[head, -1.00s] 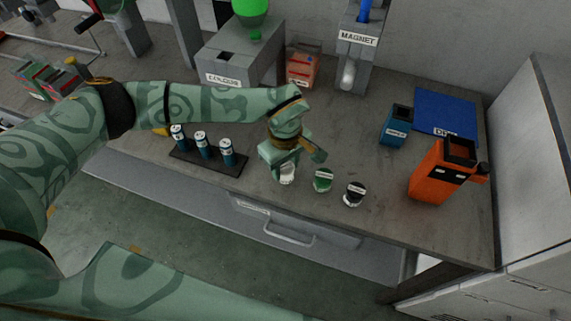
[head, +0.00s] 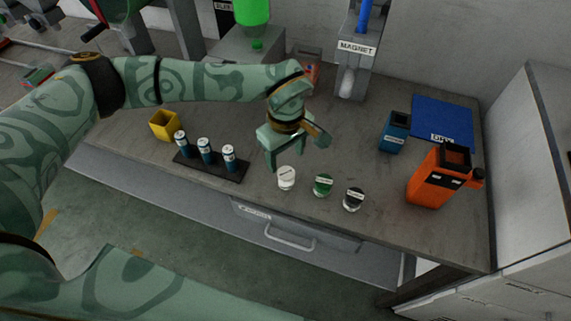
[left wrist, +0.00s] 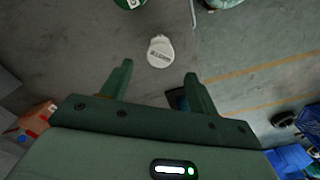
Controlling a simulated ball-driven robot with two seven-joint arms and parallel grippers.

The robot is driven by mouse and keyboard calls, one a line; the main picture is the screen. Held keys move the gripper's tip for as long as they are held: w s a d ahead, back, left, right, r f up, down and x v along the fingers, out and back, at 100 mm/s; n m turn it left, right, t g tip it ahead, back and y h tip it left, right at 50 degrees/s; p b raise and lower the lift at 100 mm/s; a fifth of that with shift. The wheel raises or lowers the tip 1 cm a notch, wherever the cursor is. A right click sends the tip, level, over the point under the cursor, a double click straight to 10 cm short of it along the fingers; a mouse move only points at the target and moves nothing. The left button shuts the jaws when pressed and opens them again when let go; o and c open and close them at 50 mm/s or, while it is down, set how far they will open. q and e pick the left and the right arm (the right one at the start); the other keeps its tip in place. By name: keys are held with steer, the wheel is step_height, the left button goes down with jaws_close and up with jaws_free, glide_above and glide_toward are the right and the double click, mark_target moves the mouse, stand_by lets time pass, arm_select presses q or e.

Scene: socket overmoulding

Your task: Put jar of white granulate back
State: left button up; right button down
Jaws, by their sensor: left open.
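The jar of white granulate (head: 286,178) stands upright on the workbench near its front edge, at the left end of a row of small jars. It also shows in the left wrist view (left wrist: 160,51), beyond the fingertips. My left gripper (head: 291,158) is open and empty, just above and behind the white jar and apart from it. Its two fingers show in the left wrist view (left wrist: 159,78) with nothing between them. My right gripper is not in view.
A green-content jar (head: 323,185) and a black-content jar (head: 353,199) stand right of the white one. A dark rack (head: 213,169) with three blue-white cylinders stands left, near a yellow box (head: 164,125). A blue bin (head: 395,131) and an orange container (head: 437,178) stand right.

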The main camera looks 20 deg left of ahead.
mark_target(286, 172)
arm_select(q)
step_height(286, 172, up, 5)
steer(key=shift+p, duration=0.3)
